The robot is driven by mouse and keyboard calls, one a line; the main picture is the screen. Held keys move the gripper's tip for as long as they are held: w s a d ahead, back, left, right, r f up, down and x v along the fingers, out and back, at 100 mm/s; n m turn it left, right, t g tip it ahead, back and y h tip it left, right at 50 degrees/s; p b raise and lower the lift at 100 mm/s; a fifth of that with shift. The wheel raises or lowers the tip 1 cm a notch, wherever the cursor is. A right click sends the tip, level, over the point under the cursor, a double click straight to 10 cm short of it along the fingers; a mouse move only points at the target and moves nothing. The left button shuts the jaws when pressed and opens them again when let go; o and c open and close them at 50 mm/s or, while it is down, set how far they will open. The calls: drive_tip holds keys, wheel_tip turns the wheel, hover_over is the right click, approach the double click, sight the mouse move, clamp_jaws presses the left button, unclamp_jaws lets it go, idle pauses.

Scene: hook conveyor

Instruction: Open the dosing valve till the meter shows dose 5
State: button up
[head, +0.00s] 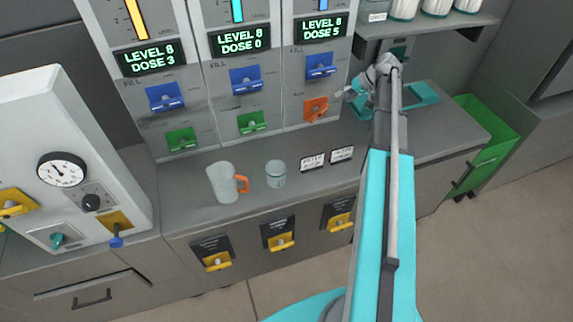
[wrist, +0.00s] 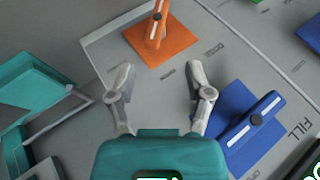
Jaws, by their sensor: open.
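The right-hand dispenser's meter (head: 322,29) reads LEVEL 8, DOSE 5. Below it is the orange dosing valve (head: 316,109), its handle tilted in the head view. In the wrist view the orange valve (wrist: 160,45) is at the top, its handle standing nearly upright in the picture and partly cut off by the edge. My gripper (head: 353,91) is just right of the valve in the head view. In the wrist view my gripper (wrist: 160,85) has its two fingers spread, with nothing between them, and stays apart from the handle.
A blue fill valve (head: 320,66) sits above the orange one. Two other dispensers have meters reading DOSE 3 (head: 151,58) and DOSE 0 (head: 239,41). A mug with an orange handle (head: 223,183) and a cup (head: 275,174) stand on the counter (head: 185,210).

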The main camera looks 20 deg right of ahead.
drive_tip(key=s+a+f+g+h+b, duration=0.1)
drive_tip(key=s+a+f+h, duration=0.1)
drive_tip(key=s+a, duration=0.4)
drive_tip(key=s+a+f+g+h+b, duration=0.2)
drive_tip(key=s+a+f, duration=0.2)
drive_tip(key=a, duration=0.8)
drive_tip(key=s+a+f+n+g+h+b, duration=0.1)
drive_tip(key=s+a+f+b, duration=0.1)
drive_tip(key=s+a, duration=0.5)
drive_tip(key=shift+s+a+f+h, duration=0.4)
drive_tip(key=shift+a+f, duration=0.5)
drive_tip(key=shift+a, duration=0.2)
